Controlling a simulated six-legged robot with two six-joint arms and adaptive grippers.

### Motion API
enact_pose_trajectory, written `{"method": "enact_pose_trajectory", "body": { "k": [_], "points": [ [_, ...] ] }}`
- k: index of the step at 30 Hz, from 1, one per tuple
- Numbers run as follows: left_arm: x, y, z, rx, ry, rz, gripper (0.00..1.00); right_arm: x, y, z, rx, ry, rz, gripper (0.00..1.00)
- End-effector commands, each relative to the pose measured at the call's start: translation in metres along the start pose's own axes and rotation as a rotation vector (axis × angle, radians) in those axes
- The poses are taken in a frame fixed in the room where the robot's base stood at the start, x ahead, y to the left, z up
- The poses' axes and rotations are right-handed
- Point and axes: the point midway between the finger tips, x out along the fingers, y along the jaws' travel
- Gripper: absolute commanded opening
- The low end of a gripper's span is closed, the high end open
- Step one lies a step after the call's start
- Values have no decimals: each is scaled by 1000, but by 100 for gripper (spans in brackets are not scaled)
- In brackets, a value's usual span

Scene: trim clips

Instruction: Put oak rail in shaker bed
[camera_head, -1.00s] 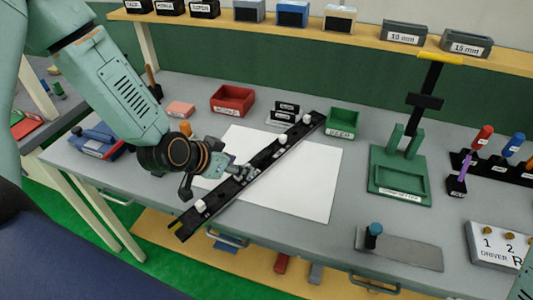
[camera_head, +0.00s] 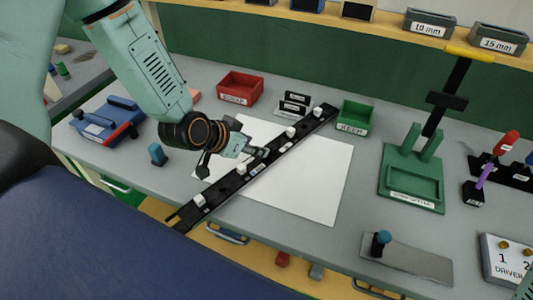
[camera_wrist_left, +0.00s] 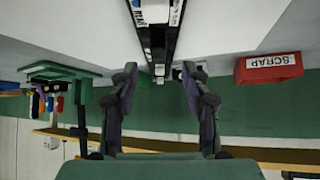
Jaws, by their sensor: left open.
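A long dark rail (camera_head: 215,189) with several white clips lies diagonally over a white sheet, its near end reaching the bench's front edge. No label tells me whether it is the oak rail. My left gripper (camera_head: 250,149) is open over the rail's middle, fingers pointing right; contact cannot be told. In the left wrist view the rail (camera_wrist_left: 156,35) runs down toward the gap between the open fingers (camera_wrist_left: 160,92), with nothing clamped. A green fixture (camera_head: 411,185) with a shallow tray and upright posts stands right; its label is too small to read, so I cannot confirm it as the shaker bed.
A red SCRAP bin (camera_head: 240,88) and a green KEEP bin (camera_head: 355,117) stand behind the rail. A grey plate (camera_head: 410,259) with a blue knob lies front right. A tool rack (camera_head: 495,170) is at the right. The white sheet (camera_head: 310,185) has bare room.

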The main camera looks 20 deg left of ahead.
Motion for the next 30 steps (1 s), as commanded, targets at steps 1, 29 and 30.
{"method": "enact_pose_trajectory", "body": {
  "k": [1,29,30],
  "points": [
    [3,0,0,2,0,0,47,1,0,0,0,0,0,40],
    [56,0,1,0,1,1,30,8,0,-1,0,1,0,40],
    [56,0,1,0,1,1,27,8,0,-1,0,1,0,40]
  ]
}}
